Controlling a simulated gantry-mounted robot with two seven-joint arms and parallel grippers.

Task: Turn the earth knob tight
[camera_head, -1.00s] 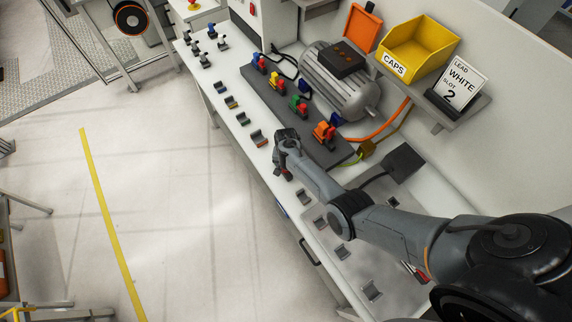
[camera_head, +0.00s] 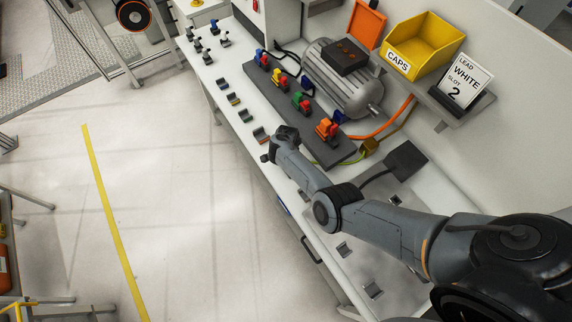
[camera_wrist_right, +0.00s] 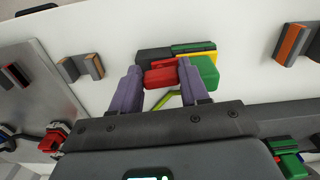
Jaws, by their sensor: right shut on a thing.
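My right gripper (camera_head: 269,156) is over the front of the bench in the head view, its tip dark and small. In the right wrist view its two purple fingers (camera_wrist_right: 163,82) are closed around a red block (camera_wrist_right: 160,76); a green block (camera_wrist_right: 205,73) shows beside and partly behind the right finger. I cannot tell which of these is the knob. A yellow-green wire (camera_wrist_right: 170,97) shows between the fingers. A dark holder with a green and yellow strip (camera_wrist_right: 194,48) is just beyond the blocks. My left gripper is not in view.
A grey terminal block row with blue, yellow, green and orange plugs (camera_head: 327,129) runs beside a grey motor (camera_head: 338,75). Coloured holders (camera_head: 233,98) stand along the front edge. A yellow caps bin (camera_head: 430,45) and a slot 2 sign (camera_head: 465,80) are on a shelf.

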